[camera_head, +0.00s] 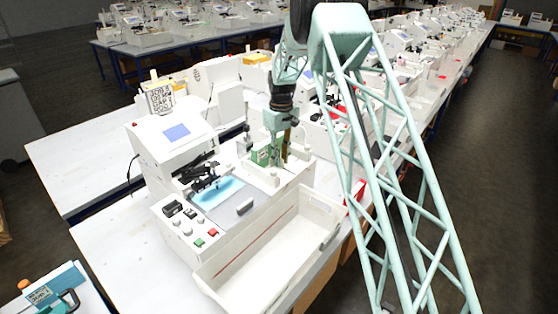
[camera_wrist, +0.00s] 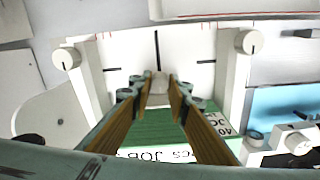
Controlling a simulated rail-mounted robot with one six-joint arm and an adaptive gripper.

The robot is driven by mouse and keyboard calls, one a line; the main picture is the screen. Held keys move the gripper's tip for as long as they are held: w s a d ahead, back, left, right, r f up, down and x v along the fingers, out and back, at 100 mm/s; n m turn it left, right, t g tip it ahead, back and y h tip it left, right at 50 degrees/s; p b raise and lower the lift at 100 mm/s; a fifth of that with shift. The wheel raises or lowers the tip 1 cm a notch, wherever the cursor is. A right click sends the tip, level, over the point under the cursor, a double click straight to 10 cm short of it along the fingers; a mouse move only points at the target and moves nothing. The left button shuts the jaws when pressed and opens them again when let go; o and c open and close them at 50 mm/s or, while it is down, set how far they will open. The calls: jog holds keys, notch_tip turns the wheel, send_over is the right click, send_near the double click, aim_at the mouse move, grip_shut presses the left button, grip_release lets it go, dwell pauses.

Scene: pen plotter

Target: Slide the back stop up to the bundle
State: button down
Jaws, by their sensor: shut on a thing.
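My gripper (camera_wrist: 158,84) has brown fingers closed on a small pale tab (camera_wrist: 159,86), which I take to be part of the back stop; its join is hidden. In the head view my gripper (camera_head: 284,158) points down into the white machine. The bundle, green with white printed labels (camera_wrist: 152,131), lies under and between the fingers in the wrist view. It also shows as a green patch (camera_head: 262,156) beside the gripper in the head view. I cannot tell whether the stop touches the bundle.
White side walls with round knobs (camera_wrist: 247,41) (camera_wrist: 66,58) flank the fingers. The machine (camera_head: 172,140) has a screen and a blue-lit plate (camera_head: 213,190). An empty white tray (camera_head: 262,262) stands in front. Similar machines line the tables behind.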

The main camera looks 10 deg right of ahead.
jog(key=c, duration=2.5)
grip_release()
jog(key=shift+o, duration=0.2)
jog(key=shift+r, duration=0.15)
notch_tip(320, 180, up, 12)
jog(key=shift+c, duration=0.4)
